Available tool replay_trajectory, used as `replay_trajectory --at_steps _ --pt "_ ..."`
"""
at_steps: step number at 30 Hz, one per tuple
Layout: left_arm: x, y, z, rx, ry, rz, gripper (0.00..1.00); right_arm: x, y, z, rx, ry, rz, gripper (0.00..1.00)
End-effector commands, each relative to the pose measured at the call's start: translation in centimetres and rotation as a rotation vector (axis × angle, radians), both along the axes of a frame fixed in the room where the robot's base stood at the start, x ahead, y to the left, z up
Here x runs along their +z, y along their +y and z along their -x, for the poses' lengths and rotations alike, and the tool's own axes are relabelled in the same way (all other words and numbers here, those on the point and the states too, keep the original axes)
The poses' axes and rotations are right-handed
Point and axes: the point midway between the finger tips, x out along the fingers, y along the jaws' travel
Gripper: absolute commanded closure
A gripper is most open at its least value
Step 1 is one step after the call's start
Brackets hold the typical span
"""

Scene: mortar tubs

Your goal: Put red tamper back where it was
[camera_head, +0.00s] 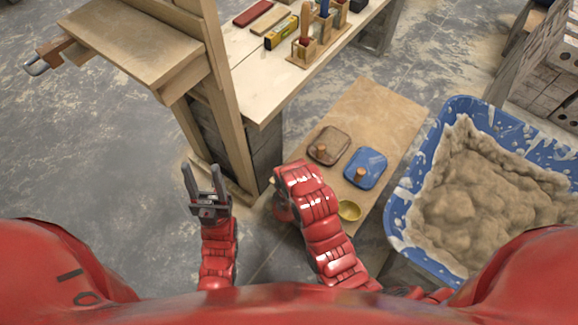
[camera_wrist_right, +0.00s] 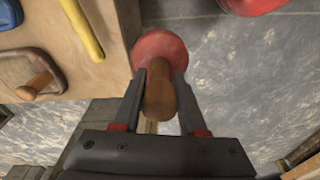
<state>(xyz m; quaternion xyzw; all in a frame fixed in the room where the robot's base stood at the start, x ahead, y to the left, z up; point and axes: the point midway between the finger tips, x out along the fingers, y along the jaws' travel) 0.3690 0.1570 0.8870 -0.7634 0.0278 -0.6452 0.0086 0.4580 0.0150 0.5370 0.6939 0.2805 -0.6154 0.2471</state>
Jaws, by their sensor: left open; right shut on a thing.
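In the right wrist view the red tamper, a round red disc (camera_wrist_right: 160,47) with a wooden handle (camera_wrist_right: 160,95), is between the fingers of my right gripper (camera_wrist_right: 158,78), which is shut on the handle. The tamper is next to the edge of a wooden board (camera_wrist_right: 112,60). In the head view my right arm hides that gripper and most of what it holds. My left gripper (camera_head: 201,172) is open and empty above the grey floor, left of my right arm.
A blue tub (camera_head: 397,215) of mortar stands right. A bench (camera_head: 248,85) with a tool rack (camera_head: 300,61) stands behind. A wooden post (camera_head: 226,95) rises near my left gripper.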

Motion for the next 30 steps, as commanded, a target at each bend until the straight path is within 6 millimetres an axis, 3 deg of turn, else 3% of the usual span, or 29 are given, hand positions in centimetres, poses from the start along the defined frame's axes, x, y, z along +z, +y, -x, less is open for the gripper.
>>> replay_trajectory --at_steps 10,17,28,30 --pt "-4.8 0.0 0.0 0.000 0.000 0.000 0.50 -1.4 -0.7 -8.2 -0.003 -0.008 -0.004 1.00" --pt "-4.5 0.0 0.0 0.000 0.000 0.000 0.50 -1.0 -1.3 -13.1 -0.003 -0.005 -0.002 1.00" --pt "-4.7 0.0 0.0 0.000 0.000 0.000 0.50 -1.4 -1.5 -15.6 -0.001 -0.003 -0.001 1.00" --pt "-4.8 0.0 0.0 0.000 0.000 0.000 0.50 -2.5 -1.5 -15.5 -0.001 0.001 0.000 1.00"
